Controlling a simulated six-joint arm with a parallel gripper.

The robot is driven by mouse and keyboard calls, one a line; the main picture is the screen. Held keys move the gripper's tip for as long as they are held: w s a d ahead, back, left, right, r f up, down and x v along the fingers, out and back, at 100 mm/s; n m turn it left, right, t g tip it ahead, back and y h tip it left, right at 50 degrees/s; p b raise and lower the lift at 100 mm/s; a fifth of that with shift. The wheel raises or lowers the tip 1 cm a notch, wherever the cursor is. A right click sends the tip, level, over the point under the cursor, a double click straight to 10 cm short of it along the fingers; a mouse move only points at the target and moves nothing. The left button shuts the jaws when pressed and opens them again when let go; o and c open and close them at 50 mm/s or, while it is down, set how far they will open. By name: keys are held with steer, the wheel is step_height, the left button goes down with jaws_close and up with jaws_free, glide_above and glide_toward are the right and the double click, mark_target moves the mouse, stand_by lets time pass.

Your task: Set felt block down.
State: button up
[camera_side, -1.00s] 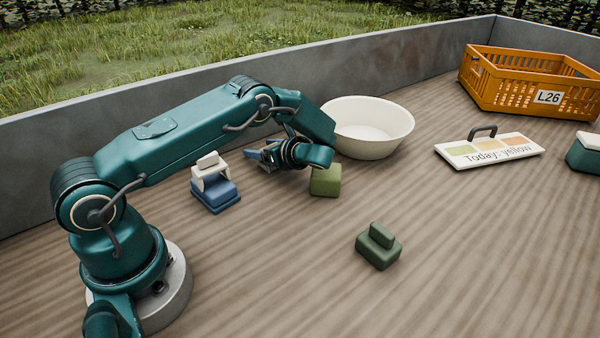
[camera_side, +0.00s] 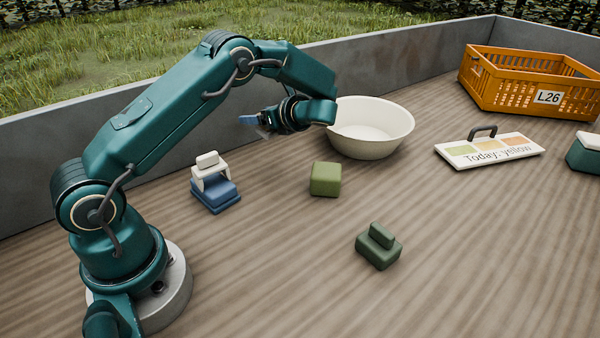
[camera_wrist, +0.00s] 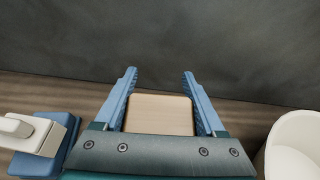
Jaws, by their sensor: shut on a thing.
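My gripper (camera_side: 250,123) is raised above the table, left of the white bowl, with its blue fingers pointing left towards the back wall. The wrist view shows its two fingers (camera_wrist: 159,76) on either side of a tan, flat-faced felt block (camera_wrist: 160,113), and they are shut on it. The block is off the table. In the side view the block is mostly hidden and I cannot make it out clearly.
A white bowl (camera_side: 370,143) stands right of my gripper. A blue and white object (camera_side: 215,195), an olive block (camera_side: 325,179) and a dark green stepped block (camera_side: 379,249) sit on the table. An orange crate (camera_side: 500,95) and a sign (camera_side: 465,158) are farther right. The front right table is clear.

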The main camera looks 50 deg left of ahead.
steer(key=d+r, duration=0.1)
steer(key=r, duration=0.1)
steer(key=w+d+r+m+t, duration=0.1)
steer(key=r, duration=0.2)
steer(key=d+r+m+t, duration=0.1)
steer(key=d+r, duration=0.1)
steer(key=shift+w+r, duration=0.15)
steer(key=shift+w, duration=0.2)
steer(key=s+d+r+m+t+h, duration=0.3)
steer(key=d+r+m+t, duration=0.2)
steer(key=d, duration=0.2)
steer(key=s+d+r+m+t+h, duration=0.2)
steer(key=d+r+m+t+h, duration=0.1)
steer(key=d+r+m+t, duration=0.25)
steer(key=s+d+f+n+g+y, duration=0.1)
steer(key=s+f+n+g+y, duration=0.1)
steer(key=s+f+n+g, duration=0.55)
steer(key=s+d+f+n+g+y, duration=0.1)
steer(key=s+f+n+g+y, duration=0.25)
steer(key=f+n+g, duration=0.6)
steer(key=n+h, duration=2.6)
glide_above(333, 329)
steer(key=s, duration=0.1)
steer(key=shift+y, duration=0.25)
steer(key=f, duration=0.5)
steer(key=shift+d+f, duration=0.3)
steer(key=shift+d, duration=0.1)
steer(key=shift+f, duration=1.95)
